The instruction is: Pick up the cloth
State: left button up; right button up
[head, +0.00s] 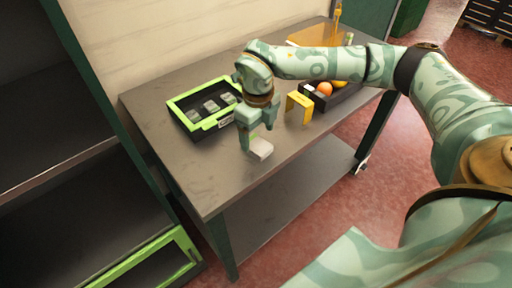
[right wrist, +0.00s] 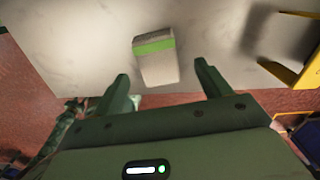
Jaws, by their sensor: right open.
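The cloth (head: 261,149) is a small pale folded block on the grey table, near its front edge. In the right wrist view the cloth (right wrist: 156,68) is whitish with a green band across it. My right gripper (head: 257,134) is just above and behind the cloth in the head view, partly hiding it. In the right wrist view the two fingers of my right gripper (right wrist: 163,78) are apart, with the cloth ahead between their tips and nothing gripped. My left gripper is not in view.
A green-rimmed black crate (head: 176,106) with several grey items stands behind left. A yellow bracket-like object (head: 300,101) stands to the right, beside a dark tray holding an orange (head: 324,89). The table's front left (head: 205,185) is clear. A dark shelf (head: 60,130) stands at left.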

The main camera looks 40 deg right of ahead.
aim_at(257, 144)
notch_tip(257, 144, down, 4)
jog(key=shift+w+a+r+b, duration=0.1)
jog(key=shift+r+b, duration=0.15)
jog(key=shift+b, duration=0.15)
jog(key=shift+r, duration=0.1)
jog(key=shift+c, duration=0.6)
jog(key=c, duration=0.9)
jog(key=shift+r, duration=0.1)
jog(key=shift+c, duration=0.2)
jog(key=shift+r, duration=0.35)
notch_tip(257, 144, up, 3)
jog(key=shift+f+p, duration=0.1)
jog(key=shift+p, duration=0.75)
jog(key=s+r+p, duration=0.2)
jog(key=s+r, duration=0.2)
jog(key=s, duration=0.3)
jog(key=s+a+r+p, duration=0.1)
jog(key=s+r, duration=0.4)
jog(key=s, duration=0.2)
jog(key=shift+a+r+p, duration=0.15)
jog(key=shift+p, duration=0.2)
